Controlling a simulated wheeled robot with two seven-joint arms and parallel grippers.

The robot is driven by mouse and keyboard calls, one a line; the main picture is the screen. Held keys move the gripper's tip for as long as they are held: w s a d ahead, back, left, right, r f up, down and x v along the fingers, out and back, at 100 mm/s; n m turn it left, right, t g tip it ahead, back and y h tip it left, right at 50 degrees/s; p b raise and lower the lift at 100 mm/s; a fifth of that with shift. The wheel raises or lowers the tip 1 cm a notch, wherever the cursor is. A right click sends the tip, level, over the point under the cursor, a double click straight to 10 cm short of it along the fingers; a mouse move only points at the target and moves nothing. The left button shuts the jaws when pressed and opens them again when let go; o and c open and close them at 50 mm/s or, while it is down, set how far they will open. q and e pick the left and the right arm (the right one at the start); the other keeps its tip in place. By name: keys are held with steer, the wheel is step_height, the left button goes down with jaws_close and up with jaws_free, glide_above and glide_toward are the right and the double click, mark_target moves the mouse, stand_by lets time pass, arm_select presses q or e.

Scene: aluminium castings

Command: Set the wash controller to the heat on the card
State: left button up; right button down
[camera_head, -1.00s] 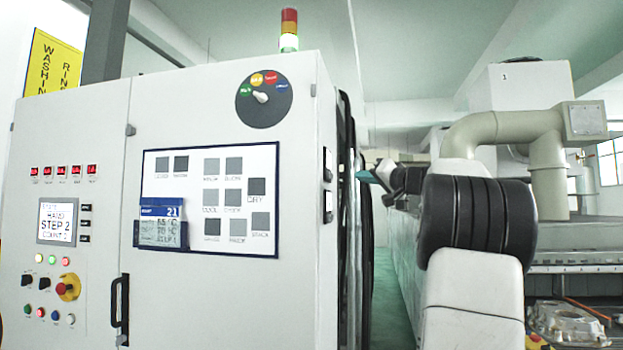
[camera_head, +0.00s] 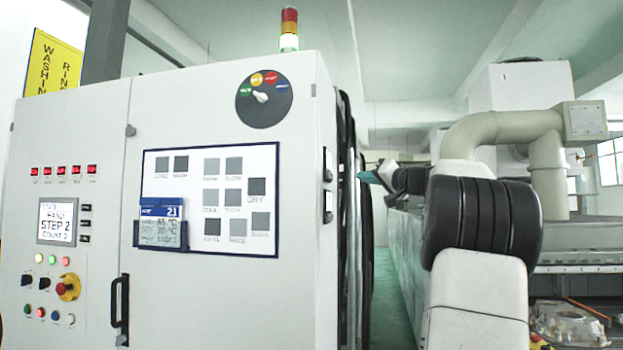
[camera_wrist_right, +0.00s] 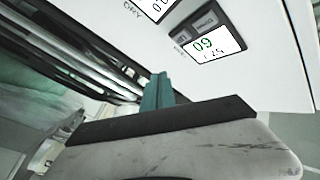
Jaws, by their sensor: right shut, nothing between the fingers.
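The card (camera_head: 162,230) sits in a blue holder on the cabinet's white panel. It has a blue header with 21; its lines seem to read 65 °C and, for dry, 70 °C. Two small controllers, an upper (camera_head: 328,163) and a lower (camera_head: 328,207), are on the cabinet's right side. In the right wrist view, one controller's display (camera_wrist_right: 212,45) has tilted green digits, 60 or 09, with small buttons beside it. Another display (camera_wrist_right: 157,6) is near a DRY label. My right gripper (camera_head: 364,177) is shut and empty, apart from the controllers; its teal fingers show (camera_wrist_right: 157,92). My left gripper is out of view.
The cabinet (camera_head: 220,300) fills the left, with a round dial (camera_head: 264,98) and a step panel (camera_head: 57,222). Dark hoses run down its right side, near my gripper. A pale pipe (camera_head: 500,130) and a metal casting (camera_head: 570,325) are at the right. A green floor aisle lies between.

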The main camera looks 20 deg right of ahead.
steer(key=shift+s+d, duration=0.5)
steer(key=shift+d, duration=0.25)
steer(key=shift+s+d, duration=0.45)
steer(key=shift+d, duration=0.25)
steer(key=w+a, duration=0.4)
steer(key=a, duration=0.3)
steer(key=shift+w+a, duration=0.3)
steer(key=shift+w+a+r, duration=0.1)
steer(key=shift+a, duration=0.05)
stand_by(1.3)
steer(key=shift+w+a, duration=0.1)
steer(key=shift+a, duration=0.1)
steer(key=shift+w+a, duration=0.25)
steer(key=shift+a, duration=0.1)
stand_by(0.7)
stand_by(0.4)
steer(key=shift+s+d, duration=0.45)
steer(key=shift+d, duration=0.2)
